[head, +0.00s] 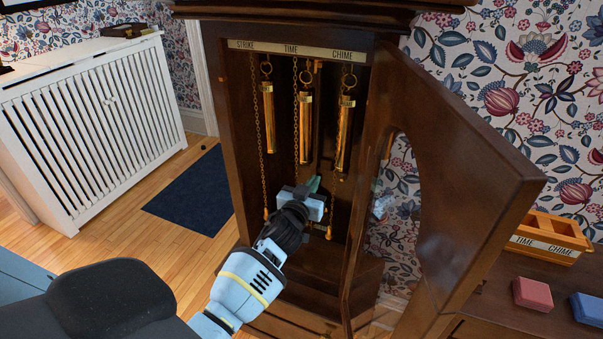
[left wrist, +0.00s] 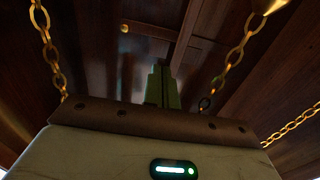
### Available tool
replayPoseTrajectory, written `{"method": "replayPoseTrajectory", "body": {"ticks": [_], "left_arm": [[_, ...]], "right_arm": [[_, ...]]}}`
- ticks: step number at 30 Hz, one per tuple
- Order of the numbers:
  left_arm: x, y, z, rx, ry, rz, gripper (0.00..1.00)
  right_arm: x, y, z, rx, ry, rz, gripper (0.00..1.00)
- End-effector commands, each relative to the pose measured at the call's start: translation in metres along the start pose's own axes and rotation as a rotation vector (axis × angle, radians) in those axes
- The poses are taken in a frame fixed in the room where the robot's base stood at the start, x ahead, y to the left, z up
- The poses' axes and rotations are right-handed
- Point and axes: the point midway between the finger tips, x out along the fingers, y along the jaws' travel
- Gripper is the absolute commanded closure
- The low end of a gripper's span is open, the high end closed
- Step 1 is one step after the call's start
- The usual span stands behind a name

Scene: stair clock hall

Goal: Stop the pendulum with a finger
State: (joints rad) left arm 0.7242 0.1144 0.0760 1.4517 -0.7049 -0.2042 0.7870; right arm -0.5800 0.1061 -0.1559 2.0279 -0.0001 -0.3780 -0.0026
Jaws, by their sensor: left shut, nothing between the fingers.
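The tall dark wooden clock case (head: 225,120) stands open in the middle of the head view. Three brass weights hang inside on chains: the strike weight (head: 268,117), the time weight (head: 305,128) and the chime weight (head: 344,135). I cannot clearly make out the pendulum; the weights and my gripper cover much of the case's interior. My left gripper (head: 314,184) is inside the case, below the time weight. In the left wrist view its fingers (left wrist: 165,86) are shut with nothing between them, pointing at dark wood. My right gripper is out of view.
Chains (left wrist: 47,50) hang close on both sides of my left gripper. The open door (head: 455,170) juts out at the right. A wooden box (head: 550,222), a red block (head: 532,294) and a blue block (head: 588,308) sit farther right. A white radiator cover (head: 90,125) stands left.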

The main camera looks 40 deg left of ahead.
Motion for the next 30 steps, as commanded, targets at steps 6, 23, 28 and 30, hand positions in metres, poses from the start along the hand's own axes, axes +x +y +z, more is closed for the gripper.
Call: {"method": "replayPoseTrajectory", "body": {"ticks": [6, 23, 28, 30], "left_arm": [[-0.012, 0.000, 0.000, 0.000, 0.000, 0.000, 1.00], [-0.023, -0.001, 0.000, 0.000, -0.001, -0.001, 1.00], [-0.023, -0.001, 0.000, 0.000, 0.000, -0.001, 1.00], [-0.022, -0.001, 0.000, 0.000, 0.000, -0.001, 1.00]], "right_arm": [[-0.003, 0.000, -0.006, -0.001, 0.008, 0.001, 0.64], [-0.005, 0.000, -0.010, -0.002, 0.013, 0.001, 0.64], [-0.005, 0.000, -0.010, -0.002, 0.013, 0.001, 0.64], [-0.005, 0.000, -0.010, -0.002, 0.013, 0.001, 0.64]]}}
